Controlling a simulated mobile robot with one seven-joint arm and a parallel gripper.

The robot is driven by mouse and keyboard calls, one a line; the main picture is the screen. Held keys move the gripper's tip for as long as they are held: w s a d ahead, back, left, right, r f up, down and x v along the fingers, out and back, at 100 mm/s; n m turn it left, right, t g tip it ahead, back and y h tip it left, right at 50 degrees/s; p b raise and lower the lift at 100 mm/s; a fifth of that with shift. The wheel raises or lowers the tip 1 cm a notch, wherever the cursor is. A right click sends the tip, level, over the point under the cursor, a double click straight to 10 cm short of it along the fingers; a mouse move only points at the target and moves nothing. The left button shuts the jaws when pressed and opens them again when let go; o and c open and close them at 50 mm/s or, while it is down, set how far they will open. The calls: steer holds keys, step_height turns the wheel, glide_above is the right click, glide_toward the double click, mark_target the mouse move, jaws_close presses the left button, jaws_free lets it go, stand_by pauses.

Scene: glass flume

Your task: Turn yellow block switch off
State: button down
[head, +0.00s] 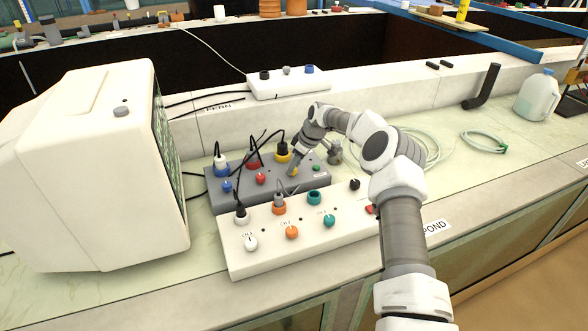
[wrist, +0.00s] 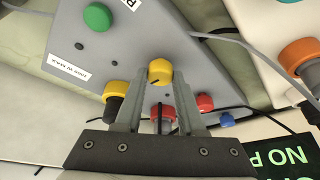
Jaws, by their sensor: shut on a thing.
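The grey control box (head: 218,200) lies on the bench and also fills the middle of the wrist view (wrist: 215,70). Its yellow switch is a small round knob (wrist: 159,71) with a dark pointer mark. My gripper (wrist: 158,78) has its two fingers on either side of this knob, gripping it at the tips. In the head view my gripper (head: 293,170) points down at the right part of the grey box and mostly hides the knob. A yellow-collared plug (wrist: 117,90) sits beside the knob, just left of the left finger.
The grey box also has a red knob (wrist: 205,102), a blue knob (wrist: 227,120) and a green button (wrist: 97,16). A white box (head: 330,237) with several knobs and cables stands in front. A monitor (head: 100,170) is at left; a jug (head: 537,97) is far right.

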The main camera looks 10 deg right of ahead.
steer(key=shift+n, duration=0.5)
steer(key=c, duration=0.5)
jaws_free()
steer(key=shift+r, duration=0.1)
steer(key=v, duration=1.7)
steer(key=shift+w+d+p, duration=0.2)
steer(key=shift+w+p, duration=0.05)
steer(key=shift+p, duration=0.1)
steer(key=shift+r, duration=0.1)
